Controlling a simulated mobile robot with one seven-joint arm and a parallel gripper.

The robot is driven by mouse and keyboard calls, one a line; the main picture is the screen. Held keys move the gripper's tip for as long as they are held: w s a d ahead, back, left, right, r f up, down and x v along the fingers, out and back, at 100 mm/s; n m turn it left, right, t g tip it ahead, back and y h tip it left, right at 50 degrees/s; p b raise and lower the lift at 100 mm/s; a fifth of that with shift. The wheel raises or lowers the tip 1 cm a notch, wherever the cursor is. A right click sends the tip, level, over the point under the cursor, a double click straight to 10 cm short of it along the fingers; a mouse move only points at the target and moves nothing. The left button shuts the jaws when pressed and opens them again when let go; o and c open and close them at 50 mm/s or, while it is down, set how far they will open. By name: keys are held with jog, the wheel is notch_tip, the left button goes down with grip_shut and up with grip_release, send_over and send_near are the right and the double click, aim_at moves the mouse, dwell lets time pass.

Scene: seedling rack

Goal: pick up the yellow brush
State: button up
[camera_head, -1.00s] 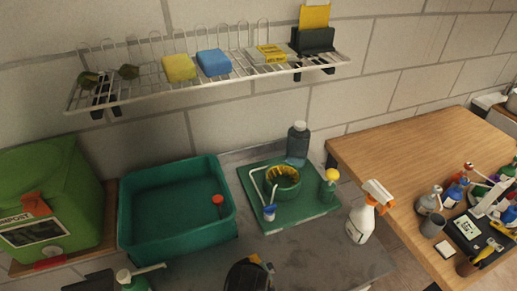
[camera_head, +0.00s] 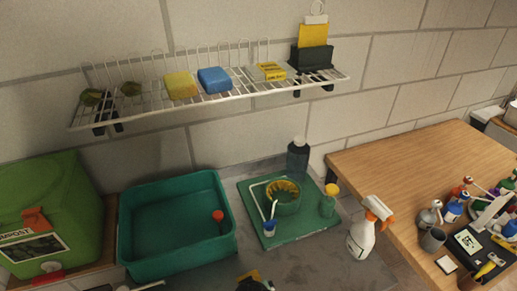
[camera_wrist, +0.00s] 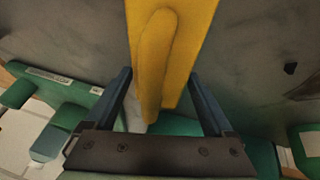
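The yellow brush shows in the wrist view (camera_wrist: 165,50) as a broad flat yellow piece with a rounded raised part. It lies between and beyond the fingers of my gripper (camera_wrist: 160,72). The fingers are spread, with a narrow gap visible on each side of the brush's near part. In the head view only a small yellow bit of it (camera_head: 250,275) shows at the bottom edge, by a dark part that seems to be my gripper. The rest of the brush is cut off or hidden there.
A teal tub (camera_head: 130,245) stands on the grey counter. Right of it, a green tray (camera_head: 300,226) holds a bowl and small bottles. A spray bottle (camera_head: 362,238) stands near the wooden table (camera_head: 410,165), which carries several bottles. A wire rack (camera_head: 225,95) hangs above.

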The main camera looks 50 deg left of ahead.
jog(key=c, duration=1)
notch_tip(320, 180, up, 10)
jog(key=shift+b, duration=0.3)
jog(key=shift+c, duration=0.2)
